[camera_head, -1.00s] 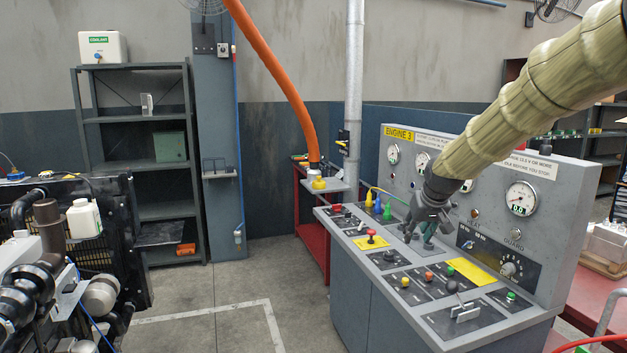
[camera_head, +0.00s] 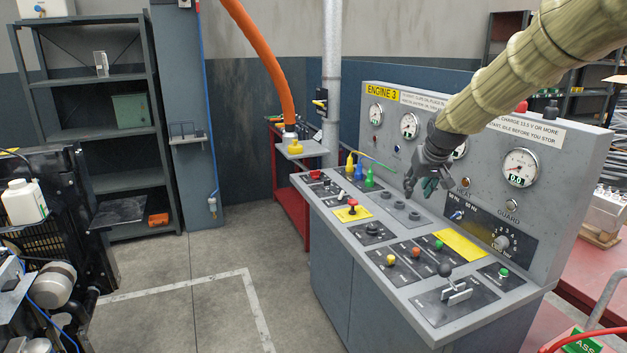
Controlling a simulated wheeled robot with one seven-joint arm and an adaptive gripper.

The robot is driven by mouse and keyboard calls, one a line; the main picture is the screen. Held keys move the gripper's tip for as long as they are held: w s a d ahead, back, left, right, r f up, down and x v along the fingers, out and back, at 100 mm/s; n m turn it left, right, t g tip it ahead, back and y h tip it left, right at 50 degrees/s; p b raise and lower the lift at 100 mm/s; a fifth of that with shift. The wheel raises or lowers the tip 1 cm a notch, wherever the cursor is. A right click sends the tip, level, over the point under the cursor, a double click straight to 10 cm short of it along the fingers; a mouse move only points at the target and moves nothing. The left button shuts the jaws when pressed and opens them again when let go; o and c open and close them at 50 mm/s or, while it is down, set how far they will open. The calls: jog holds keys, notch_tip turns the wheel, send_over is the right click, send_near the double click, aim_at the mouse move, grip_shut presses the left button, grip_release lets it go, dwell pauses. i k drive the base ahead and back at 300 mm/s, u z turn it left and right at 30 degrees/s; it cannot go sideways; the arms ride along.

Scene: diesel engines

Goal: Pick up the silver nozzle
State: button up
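My gripper (camera_head: 422,186) is dark and hangs from my sleeved arm above the back of the grey control console (camera_head: 375,292). A teal-green patch shows at its fingers; I cannot tell whether this is part of the gripper or something held. I cannot make out a silver nozzle with certainty. A row of yellow (camera_head: 349,163), blue (camera_head: 359,171) and green (camera_head: 369,178) nozzle-like pieces stands upright on the console, left of my gripper. Beside them is a grey plate with dark round sockets (camera_head: 399,205), just below and left of my gripper.
An orange hose (camera_head: 268,70) ends above a small shelf (camera_head: 302,151). The floor (camera_head: 215,250) left of the console is clear.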

aim_at(290, 135)
jog(key=z, duration=0.05)
jog(key=i, duration=1.75)
jog(key=u, duration=0.45)
jog(key=i, duration=1.75)
jog(key=u, duration=0.3)
